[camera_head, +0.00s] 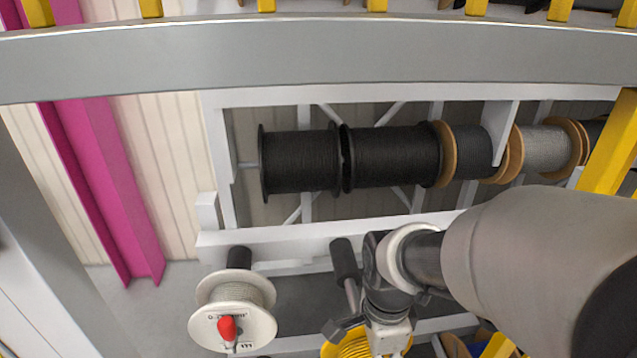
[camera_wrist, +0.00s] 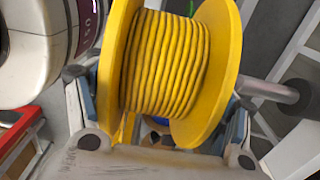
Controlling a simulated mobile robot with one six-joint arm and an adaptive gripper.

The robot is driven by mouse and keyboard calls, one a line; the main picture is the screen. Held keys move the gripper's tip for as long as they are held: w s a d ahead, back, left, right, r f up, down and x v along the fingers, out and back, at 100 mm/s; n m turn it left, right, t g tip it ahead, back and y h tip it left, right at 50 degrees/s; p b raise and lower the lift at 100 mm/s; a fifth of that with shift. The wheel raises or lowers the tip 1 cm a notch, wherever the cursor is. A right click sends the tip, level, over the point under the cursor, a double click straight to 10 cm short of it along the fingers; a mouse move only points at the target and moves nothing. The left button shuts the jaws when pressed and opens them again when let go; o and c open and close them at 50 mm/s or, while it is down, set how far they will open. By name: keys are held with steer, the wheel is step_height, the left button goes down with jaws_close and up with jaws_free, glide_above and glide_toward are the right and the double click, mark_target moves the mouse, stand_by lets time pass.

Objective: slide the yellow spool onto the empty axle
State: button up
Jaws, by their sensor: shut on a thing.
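The yellow spool (camera_wrist: 165,65), wound with yellow cable, fills the middle of the wrist view. My gripper (camera_wrist: 160,112) is shut on it, one finger at each flange. In the head view the yellow spool (camera_head: 352,345) shows low in the picture, partly hidden by my gripper (camera_head: 386,335). The empty axle (camera_head: 352,293), a grey rod with a dark base, stands just behind the spool. In the wrist view the axle (camera_wrist: 264,88) is right of the spool, its near end close to the right flange. I cannot tell whether it is in the spool's hole.
A white spool (camera_head: 234,300) with a red tip sits on the axle to the left; it is close beside the yellow spool in the wrist view (camera_wrist: 32,60). A white rack beam (camera_head: 300,240) runs behind. Black reels (camera_head: 390,157) hang on the upper rack.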

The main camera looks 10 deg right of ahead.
mark_target(354, 294)
steer(key=shift+w+r+p, duration=0.1)
steer(key=shift+w+p, duration=1.35)
steer(key=shift+w, duration=6.4)
steer(key=shift+w+r, duration=0.1)
steer(key=shift+w, duration=0.05)
steer(key=shift+f, duration=0.35)
steer(key=o, duration=1.6)
steer(key=shift+w, duration=0.2)
steer(key=shift+f, duration=0.15)
steer(key=shift+s, duration=0.2)
